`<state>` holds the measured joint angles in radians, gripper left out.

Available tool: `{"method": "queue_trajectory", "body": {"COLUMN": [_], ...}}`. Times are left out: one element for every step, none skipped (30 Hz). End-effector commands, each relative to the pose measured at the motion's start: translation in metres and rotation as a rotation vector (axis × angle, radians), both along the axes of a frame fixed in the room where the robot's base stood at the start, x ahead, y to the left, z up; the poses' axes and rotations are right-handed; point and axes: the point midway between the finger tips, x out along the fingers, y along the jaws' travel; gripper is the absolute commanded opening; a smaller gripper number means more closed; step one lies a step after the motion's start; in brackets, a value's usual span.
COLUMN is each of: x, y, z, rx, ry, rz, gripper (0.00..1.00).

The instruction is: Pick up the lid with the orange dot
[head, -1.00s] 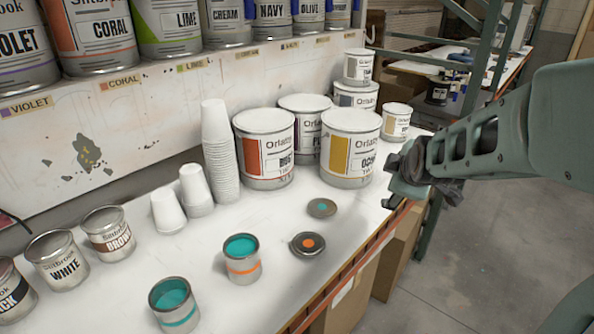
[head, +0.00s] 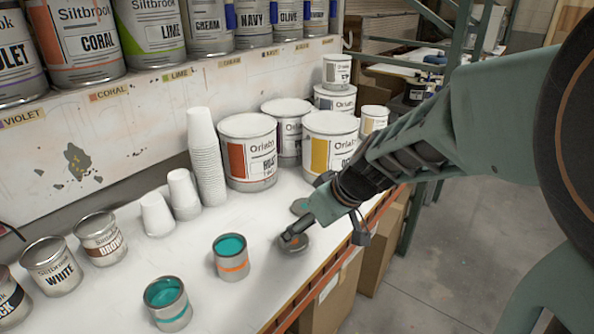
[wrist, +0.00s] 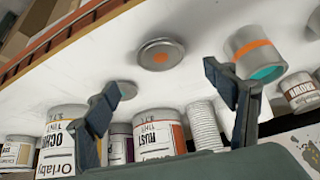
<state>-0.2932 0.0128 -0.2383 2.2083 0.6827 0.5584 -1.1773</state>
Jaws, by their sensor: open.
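The lid with the orange dot (head: 296,249) lies flat on the white shelf, partly hidden by my gripper in the head view. In the wrist view the whole lid (wrist: 160,54) shows, grey with an orange dot at its centre. My gripper (head: 290,238) is over the lid in the head view. In the wrist view the fingers of my gripper (wrist: 162,80) are spread and empty. The lid appears between and beyond the fingertips, and neither finger visibly touches it. The exact gap is hard to tell.
Another lid (head: 299,206) lies behind my gripper. An open can with an orange band (head: 232,258) and one with a teal band (head: 167,304) stand left, both with teal inside. Large cans and stacked cups (head: 206,160) stand behind. The shelf's orange front edge (head: 330,275) is close by.

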Motion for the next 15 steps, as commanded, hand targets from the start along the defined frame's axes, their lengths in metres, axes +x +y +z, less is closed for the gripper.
{"method": "queue_trajectory", "body": {"x": [0.003, 0.005, 0.007, 0.008, 0.009, 0.010, 0.010, 0.011, 0.013, 0.014, 0.015, 0.018, 0.019, 0.021, 0.023], "y": [0.003, 0.005, 0.006, 0.007, 0.007, 0.009, 0.010, 0.012, 0.014, 0.016, 0.017, 0.019, 0.021, 0.022, 0.024], "z": [-0.012, -0.015, -0.018, -0.019, -0.021, -0.025, -0.028, -0.032, -0.038, -0.043, -0.048, -0.053, -0.056, -0.059, -0.061], "rx": [-0.001, -0.001, -0.001, -0.001, -0.001, -0.002, -0.002, -0.002, -0.002, -0.002, -0.002, -0.002, -0.002, -0.002, -0.003], "ry": [0.002, 0.002, 0.001, 0.001, 0.000, 0.001, 0.001, 0.002, 0.002, 0.002, 0.002, 0.002, 0.001, 0.001, 0.000], "rz": [0.001, 0.001, 0.000, 0.000, -0.001, 0.000, 0.001, 0.001, 0.001, 0.002, 0.001, 0.001, 0.002, 0.002, 0.001], "gripper": [0.77, 0.77, 0.77, 0.77, 0.77, 0.77, 0.77, 0.77, 0.77, 0.77, 0.77, 0.77, 0.77, 0.77, 0.77]}}
